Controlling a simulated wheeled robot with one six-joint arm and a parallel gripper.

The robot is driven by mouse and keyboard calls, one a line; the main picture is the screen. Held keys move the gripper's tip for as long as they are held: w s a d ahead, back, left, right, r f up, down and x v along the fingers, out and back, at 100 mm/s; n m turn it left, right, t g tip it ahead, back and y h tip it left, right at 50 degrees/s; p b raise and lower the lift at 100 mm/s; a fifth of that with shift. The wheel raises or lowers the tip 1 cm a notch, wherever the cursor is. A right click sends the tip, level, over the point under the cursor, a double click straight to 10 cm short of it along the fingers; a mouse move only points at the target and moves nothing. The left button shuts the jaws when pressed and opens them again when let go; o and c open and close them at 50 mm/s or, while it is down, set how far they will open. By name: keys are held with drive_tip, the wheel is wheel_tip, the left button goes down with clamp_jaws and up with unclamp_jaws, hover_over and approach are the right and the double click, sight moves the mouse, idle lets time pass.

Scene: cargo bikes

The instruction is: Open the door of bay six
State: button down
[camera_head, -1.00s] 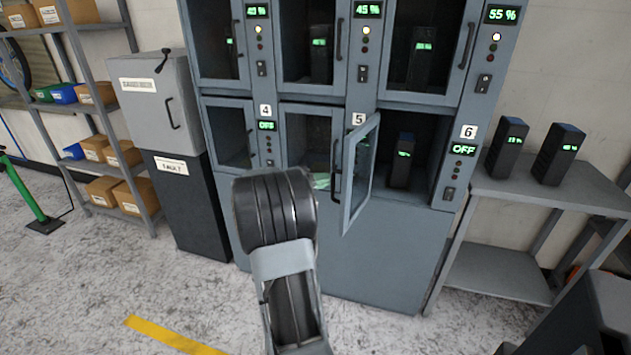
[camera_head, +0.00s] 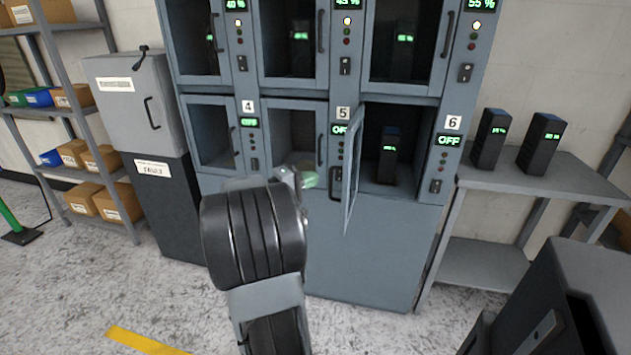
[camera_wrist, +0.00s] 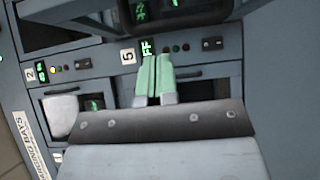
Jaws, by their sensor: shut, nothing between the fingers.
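The bay six door (camera_head: 352,178) is a grey-framed glass door standing swung out from the cabinet, seen nearly edge-on, with a dark handle (camera_head: 334,185) on its outer side. Behind it, the open bay six holds a black battery (camera_head: 389,155). The label 6 (camera_head: 453,122) and an OFF display are to its right. My gripper (camera_head: 309,179) is left of the door and its handle, partly hidden by my wrist. In the wrist view its green fingers (camera_wrist: 153,78) are together and empty, over the bay five panel near the label 5 (camera_wrist: 127,56). Contact with the door cannot be told.
Bays four and five (camera_head: 300,130) have shut doors, as do the upper bays. A shelf table (camera_head: 540,175) with two batteries stands right of the cabinet. A grey box on a black cabinet (camera_head: 165,205) and a rack are at left. Floor is clear in front.

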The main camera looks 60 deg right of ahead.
drive_tip(key=v, duration=0.9)
drive_tip(key=a+r+n+t+y+p, duration=0.2)
drive_tip(key=a+r+t+y+p, duration=0.2)
drive_tip(key=a+p, duration=0.4)
drive_tip(key=a+r+n+t+y+p, duration=0.2)
drive_tip(key=a+r+t+y+p, duration=0.2)
drive_tip(key=a+p, duration=0.4)
drive_tip(key=a+r+n+t+y+p, duration=0.1)
drive_tip(key=a+r+t+y+p, duration=0.3)
drive_tip(key=a+p, duration=0.5)
drive_tip(key=w+a+r+y, duration=0.1)
drive_tip(key=a+r+y, duration=0.1)
drive_tip(key=a, duration=0.8)
drive_tip(key=shift+n+y, duration=0.4)
drive_tip(key=shift+y, duration=0.5)
drive_tip(key=shift+r, duration=0.1)
